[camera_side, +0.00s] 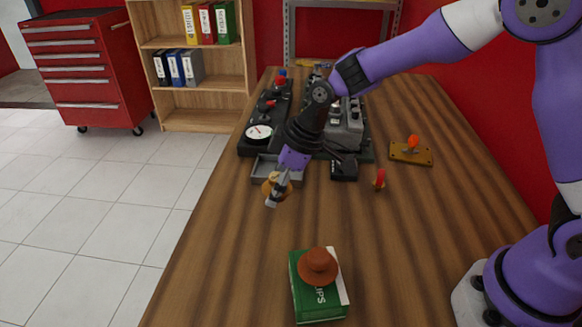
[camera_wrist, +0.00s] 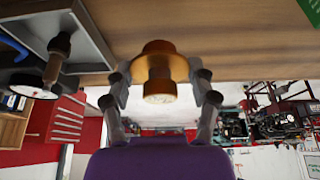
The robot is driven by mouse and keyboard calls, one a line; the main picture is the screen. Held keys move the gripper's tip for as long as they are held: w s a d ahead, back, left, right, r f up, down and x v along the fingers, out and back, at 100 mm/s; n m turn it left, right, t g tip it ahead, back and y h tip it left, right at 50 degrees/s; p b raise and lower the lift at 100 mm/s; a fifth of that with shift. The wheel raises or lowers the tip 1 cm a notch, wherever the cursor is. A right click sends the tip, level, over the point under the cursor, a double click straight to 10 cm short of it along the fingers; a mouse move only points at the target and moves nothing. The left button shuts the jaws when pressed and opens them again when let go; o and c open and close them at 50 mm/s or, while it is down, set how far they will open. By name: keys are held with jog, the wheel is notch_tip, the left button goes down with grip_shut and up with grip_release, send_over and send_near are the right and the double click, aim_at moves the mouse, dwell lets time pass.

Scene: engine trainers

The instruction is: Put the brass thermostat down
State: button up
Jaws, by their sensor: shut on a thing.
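The brass thermostat (camera_wrist: 160,68) is a round, flanged, golden part. It sits between the two fingers of my gripper (camera_wrist: 161,85) in the wrist view, and the fingers are shut on it from both sides. In the side view my gripper (camera_side: 274,192) is near the left edge of the table, just in front of a grey tray. The brass thermostat (camera_side: 267,187) is partly hidden there by the fingers. I cannot tell its exact height above the wood.
The grey tray (camera_side: 262,169) holds a small part (camera_wrist: 60,44). A red-handled tool (camera_side: 380,179) and a brass plate with an orange knob (camera_side: 411,154) are right. Bare wood lies between.

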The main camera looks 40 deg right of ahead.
jog(key=shift+f, duration=1.85)
jog(key=shift+f, duration=0.1)
jog(key=o, duration=1.2)
jog(key=shift+c, duration=0.2)
jog(key=v, duration=1.2)
jog(key=s+d+r+m+t+h, duration=0.1)
jog(key=s+d+r+m, duration=0.1)
jog(key=s+d+m, duration=0.2)
jog(key=s+d+r+m+t+h, duration=0.1)
jog(key=s+d+m, duration=0.4)
jog(key=s, duration=0.5)
notch_tip(320, 180, up, 3)
jog(key=shift+s+d+f+h, duration=0.15)
jog(key=shift+s+f+h, duration=0.15)
jog(key=shift+h, duration=0.3)
jog(key=shift+r, duration=0.1)
